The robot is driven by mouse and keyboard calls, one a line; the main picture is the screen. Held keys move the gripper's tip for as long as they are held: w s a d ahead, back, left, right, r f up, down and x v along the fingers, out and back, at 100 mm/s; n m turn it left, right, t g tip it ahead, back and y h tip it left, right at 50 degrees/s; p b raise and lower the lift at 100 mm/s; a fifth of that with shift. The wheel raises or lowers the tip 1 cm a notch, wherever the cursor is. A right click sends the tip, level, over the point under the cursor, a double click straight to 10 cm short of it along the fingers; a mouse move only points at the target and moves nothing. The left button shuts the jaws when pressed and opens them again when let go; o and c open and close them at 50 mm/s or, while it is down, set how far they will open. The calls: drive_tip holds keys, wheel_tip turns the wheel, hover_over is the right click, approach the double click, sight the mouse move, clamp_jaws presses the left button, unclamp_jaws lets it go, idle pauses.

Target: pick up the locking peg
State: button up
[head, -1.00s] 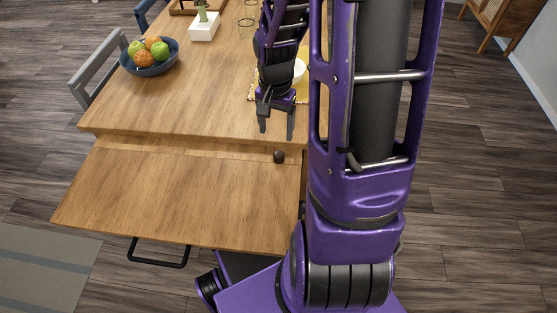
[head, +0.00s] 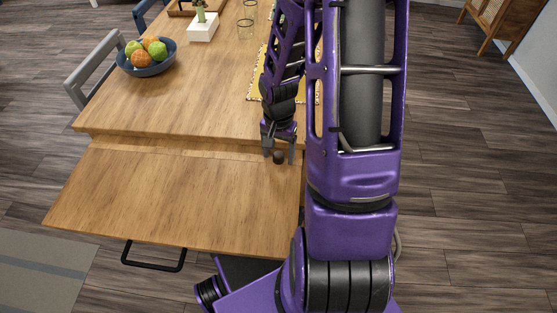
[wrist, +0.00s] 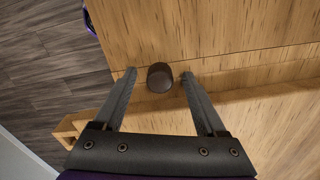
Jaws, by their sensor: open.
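The locking peg is a small dark brown knob (head: 279,157) on the lower wooden leaf, close to the step up to the table top. In the wrist view the peg (wrist: 160,77) sits between the two fingertips, with a gap on each side. My gripper (head: 279,158) is open and empty, pointing down around the peg in the head view. In the wrist view the gripper (wrist: 157,76) has one finger on each side of the peg. I cannot tell how far the fingertips are above the leaf.
The wooden table (head: 150,110) has its lower leaf (head: 150,200) at the front, with a black handle (head: 154,262) below. A blue fruit bowl (head: 147,66), a white planter (head: 203,27) and glasses stand farther back. The left of the leaf is clear.

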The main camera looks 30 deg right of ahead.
drive_tip(key=shift+c, duration=0.3)
clamp_jaws()
